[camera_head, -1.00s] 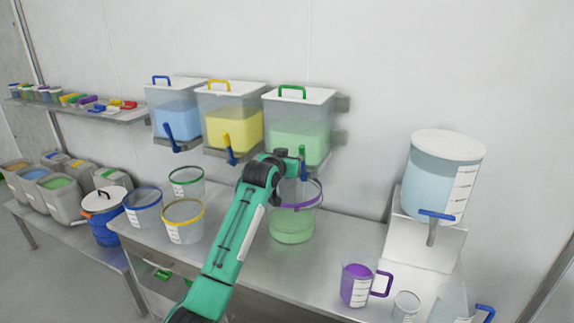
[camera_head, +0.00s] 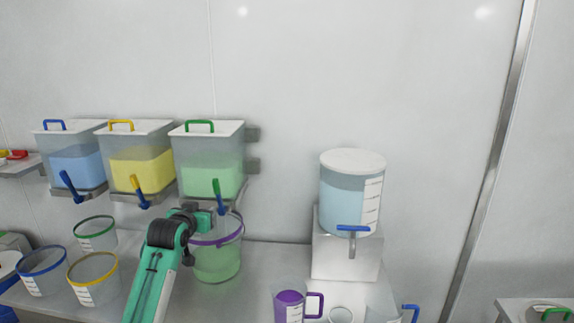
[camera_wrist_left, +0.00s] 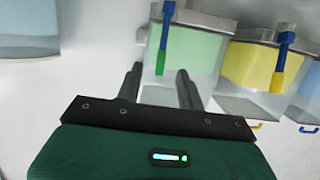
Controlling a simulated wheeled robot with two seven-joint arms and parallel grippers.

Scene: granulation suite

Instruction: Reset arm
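My left gripper (camera_head: 214,208) is raised by the tap of the green-filled hopper, just above the purple-rimmed bucket (camera_head: 216,262), which has green contents. In the left wrist view the two dark fingers (camera_wrist_left: 160,72) stand apart with nothing gripped. The green and blue tap lever (camera_wrist_left: 163,42) of the green hopper (camera_wrist_left: 195,50) shows ahead, in line with the gap between the fingers. I cannot tell whether they touch it. My right gripper is not in view.
Blue (camera_head: 76,163) and yellow (camera_head: 142,168) hoppers hang to the left. Yellow-rimmed (camera_head: 95,280), blue-rimmed (camera_head: 42,272) and green-rimmed (camera_head: 97,234) buckets stand on the steel table. To the right are a light-blue drum (camera_head: 348,195) on a stand and a purple-handled jug (camera_head: 290,305).

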